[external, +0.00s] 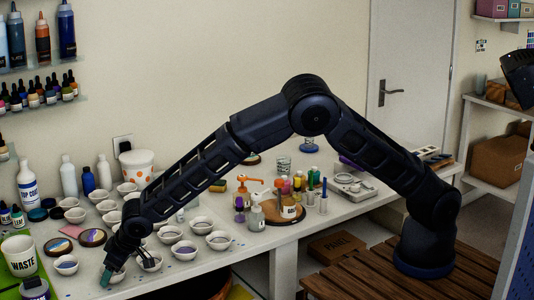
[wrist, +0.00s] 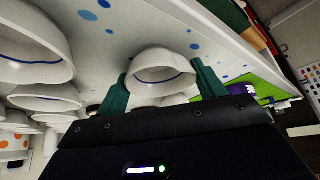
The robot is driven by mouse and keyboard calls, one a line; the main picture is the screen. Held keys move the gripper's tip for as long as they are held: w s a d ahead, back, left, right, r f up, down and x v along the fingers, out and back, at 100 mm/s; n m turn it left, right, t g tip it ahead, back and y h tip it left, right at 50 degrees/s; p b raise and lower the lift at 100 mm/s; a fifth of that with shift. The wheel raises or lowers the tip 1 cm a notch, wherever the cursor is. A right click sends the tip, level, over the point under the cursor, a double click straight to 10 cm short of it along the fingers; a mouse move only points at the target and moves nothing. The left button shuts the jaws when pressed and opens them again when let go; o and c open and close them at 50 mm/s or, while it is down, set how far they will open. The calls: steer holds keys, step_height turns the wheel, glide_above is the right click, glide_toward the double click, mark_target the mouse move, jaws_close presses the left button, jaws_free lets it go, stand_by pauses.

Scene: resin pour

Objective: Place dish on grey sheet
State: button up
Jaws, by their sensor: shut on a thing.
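My gripper (external: 106,273) is low over the front left of the white worktable. In the wrist view its two green fingers (wrist: 161,86) are shut on a small white dish (wrist: 160,66) with a blue line inside its rim, one finger on each side. In the external view this dish (external: 118,273) is partly hidden by the gripper. I cannot tell whether the dish touches the table. I cannot make out a grey sheet for certain in either view.
Several similar bowls (external: 184,250) stand close by to the right and behind. A waste cup (external: 19,256) on a green mat (external: 8,283) and a dark jar (external: 34,288) are to the left. Bottles (external: 68,174) and a spotted tub (external: 137,166) stand behind.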

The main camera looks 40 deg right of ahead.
steer(key=o, duration=1)
steer(key=v, duration=1.2)
steer(key=shift+r, duration=0.15)
